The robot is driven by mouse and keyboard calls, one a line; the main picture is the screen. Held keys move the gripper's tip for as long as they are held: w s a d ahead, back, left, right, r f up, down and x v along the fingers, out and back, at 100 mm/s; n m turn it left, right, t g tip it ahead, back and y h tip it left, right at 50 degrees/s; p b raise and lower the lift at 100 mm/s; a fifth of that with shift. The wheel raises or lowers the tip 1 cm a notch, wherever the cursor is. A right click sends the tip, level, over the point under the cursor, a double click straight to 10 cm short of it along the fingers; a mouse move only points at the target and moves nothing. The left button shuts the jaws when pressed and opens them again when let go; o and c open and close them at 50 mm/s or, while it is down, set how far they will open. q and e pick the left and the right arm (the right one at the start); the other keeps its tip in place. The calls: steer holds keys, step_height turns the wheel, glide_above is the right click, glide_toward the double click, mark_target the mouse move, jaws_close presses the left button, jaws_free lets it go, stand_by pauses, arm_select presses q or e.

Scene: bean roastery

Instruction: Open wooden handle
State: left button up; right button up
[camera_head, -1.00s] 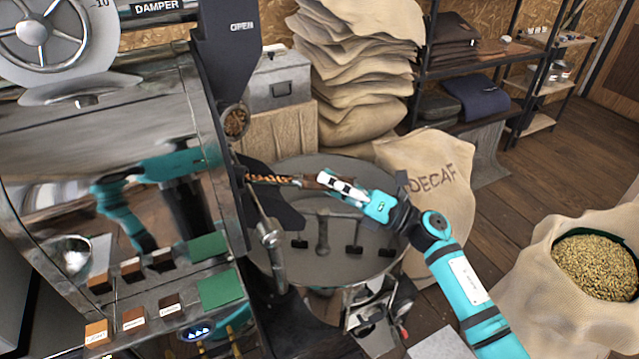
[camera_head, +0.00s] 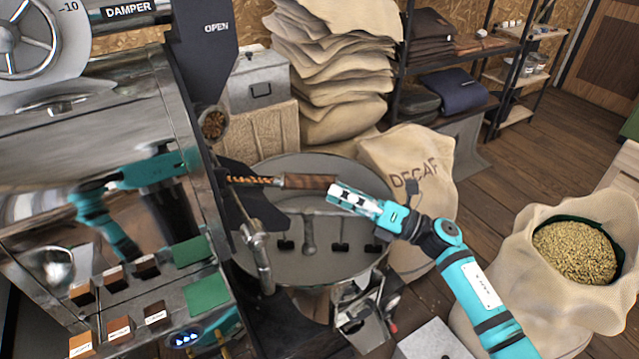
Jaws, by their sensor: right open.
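The wooden handle (camera_head: 309,181) is a dark brown grip on a coiled metal rod (camera_head: 253,180) that reaches out from the roaster's front, above the round cooling tray (camera_head: 300,262). My right gripper (camera_head: 338,194) is open, just to the right of the handle's free end, its white fingers pointing left towards it. Whether a finger touches the handle's end I cannot tell. My left gripper is not in view.
The roaster (camera_head: 85,150) with its shiny drum front fills the left side. Wooden sample blocks (camera_head: 119,329) sit on its ledge. A DECAF sack (camera_head: 408,160) stands behind my right arm. An open sack of beans (camera_head: 545,300) stands at the right on the wooden floor.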

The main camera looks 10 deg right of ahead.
steer(key=v, duration=0.6)
stand_by(0.7)
